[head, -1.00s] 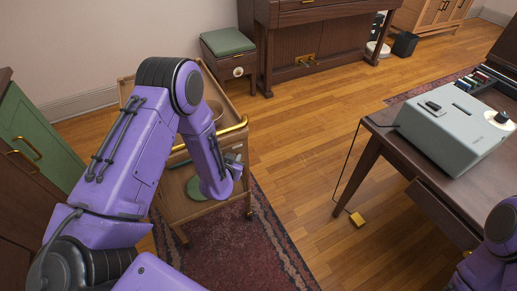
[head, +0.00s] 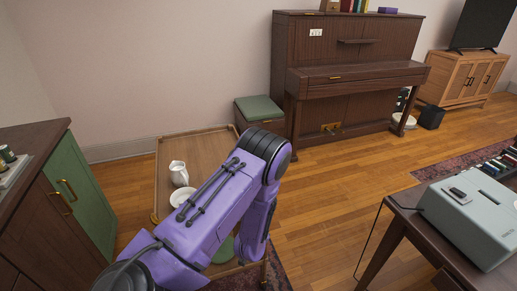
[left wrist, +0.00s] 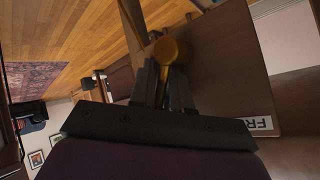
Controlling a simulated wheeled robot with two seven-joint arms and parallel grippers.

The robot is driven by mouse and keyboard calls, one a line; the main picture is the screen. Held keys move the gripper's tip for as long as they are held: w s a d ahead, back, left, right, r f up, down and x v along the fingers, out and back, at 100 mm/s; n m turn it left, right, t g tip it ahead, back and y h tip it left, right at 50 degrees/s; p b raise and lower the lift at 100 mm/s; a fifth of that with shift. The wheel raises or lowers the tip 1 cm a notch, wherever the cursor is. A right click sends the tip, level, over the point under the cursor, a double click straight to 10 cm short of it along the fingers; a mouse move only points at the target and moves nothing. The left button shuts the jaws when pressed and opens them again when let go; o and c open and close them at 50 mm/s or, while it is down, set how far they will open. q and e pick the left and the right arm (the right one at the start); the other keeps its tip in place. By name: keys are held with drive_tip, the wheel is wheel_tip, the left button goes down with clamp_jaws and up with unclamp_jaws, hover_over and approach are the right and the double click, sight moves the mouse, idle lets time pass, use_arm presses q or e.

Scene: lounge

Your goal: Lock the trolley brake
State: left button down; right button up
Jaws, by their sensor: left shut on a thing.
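The wooden trolley (head: 203,148) stands left of centre in the head view, with a white jug (head: 178,174) and a white bowl or cup (head: 182,197) on its top. My left arm reaches across its right side and hides its near part. My left gripper (left wrist: 168,75) shows in the left wrist view, its fingers shut on a rounded brass-coloured piece (left wrist: 168,49) beside a wooden panel. My right gripper is out of view.
A green-fronted cabinet (head: 79,197) stands close on the left. A piano (head: 345,75) and a green-topped stool (head: 258,108) are behind. A dark table (head: 405,215) with a grey machine (head: 478,218) is at right. Wooden floor (head: 330,180) is clear between.

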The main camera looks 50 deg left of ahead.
use_arm(q)
drive_tip(key=shift+w+d+r, duration=0.1)
drive_tip(key=shift+w+r, duration=0.15)
drive_tip(key=shift+w, duration=0.2)
drive_tip(key=c, duration=1.2)
unclamp_jaws()
drive_tip(key=shift+d, duration=0.15)
drive_tip(key=shift+o, duration=0.2)
drive_tip(key=shift+s+f, duration=0.1)
drive_tip(key=shift+s, duration=0.15)
drive_tip(key=v, duration=1)
drive_tip(key=shift+s, duration=0.2)
